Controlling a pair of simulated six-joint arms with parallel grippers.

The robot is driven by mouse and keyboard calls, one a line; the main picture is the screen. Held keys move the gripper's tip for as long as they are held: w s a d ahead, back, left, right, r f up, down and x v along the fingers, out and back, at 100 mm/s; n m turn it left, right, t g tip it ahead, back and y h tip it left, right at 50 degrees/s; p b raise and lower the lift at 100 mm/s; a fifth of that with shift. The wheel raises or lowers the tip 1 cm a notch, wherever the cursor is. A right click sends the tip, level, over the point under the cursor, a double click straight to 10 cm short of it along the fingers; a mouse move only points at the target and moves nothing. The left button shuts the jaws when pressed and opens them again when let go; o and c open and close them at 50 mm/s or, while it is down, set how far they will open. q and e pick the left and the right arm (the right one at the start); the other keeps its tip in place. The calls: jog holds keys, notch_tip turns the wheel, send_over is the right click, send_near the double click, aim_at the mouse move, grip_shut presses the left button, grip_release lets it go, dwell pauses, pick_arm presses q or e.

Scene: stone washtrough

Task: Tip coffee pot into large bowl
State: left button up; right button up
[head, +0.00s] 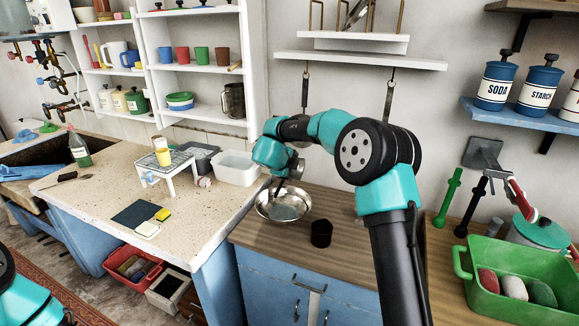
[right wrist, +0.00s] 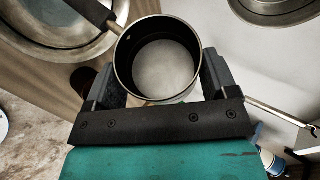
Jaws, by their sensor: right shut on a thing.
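The coffee pot (right wrist: 158,65) is a small round metal pot with a dark rim. In the right wrist view I look into its mouth, and its long dark handle (right wrist: 92,12) points to the upper left. My right gripper (right wrist: 160,88) is shut on the pot's body, one finger on each side. In the head view this gripper (head: 293,168) is above the large bowl's back edge, and the arm largely hides the pot. The large bowl (head: 264,211) is shiny metal and stands on the wooden counter. It also shows at the upper left of the wrist view (right wrist: 40,54). My left gripper is out of frame.
A black cup (head: 321,234) stands right of the bowl, near the front. A white tub (head: 237,170) is behind left on the stone top. A green crate (head: 510,307) is at the far right. A shelf (head: 360,60) hangs above.

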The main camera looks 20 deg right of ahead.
aim_at(297, 177)
jog(key=shift+s+d+f+m+t+y, duration=0.1)
jog(key=shift+d+f+m+t+y, duration=0.1)
jog(key=shift+f+y, duration=0.15)
jog(key=shift+s+d+f+m+t+y, duration=0.1)
jog(key=shift+f+m+y, duration=0.1)
jog(key=shift+f+y, duration=0.15)
jog(key=shift+s+d+f+m+y, duration=0.1)
jog(key=shift+d+f+m+y, duration=0.15)
jog(key=shift+f+y, duration=0.3)
jog(key=shift+s+d+f+m+y, duration=0.1)
jog(key=shift+d+f+m+y, duration=0.2)
jog(key=shift+f, duration=0.3)
jog(key=shift+a, duration=0.1)
jog(key=shift+s+d+f+m+t+y, duration=0.15)
jog(key=shift+d+f+t+y, duration=0.1)
jog(key=shift+f, duration=0.15)
jog(key=shift+w+d+f+m+t+y, duration=0.1)
jog(key=shift+f+t+y, duration=0.1)
jog(key=shift+f, duration=0.2)
jog(key=shift+s+d+f+y, duration=0.15)
jog(key=shift+f+y, duration=0.25)
jog(key=shift+f, duration=0.25)
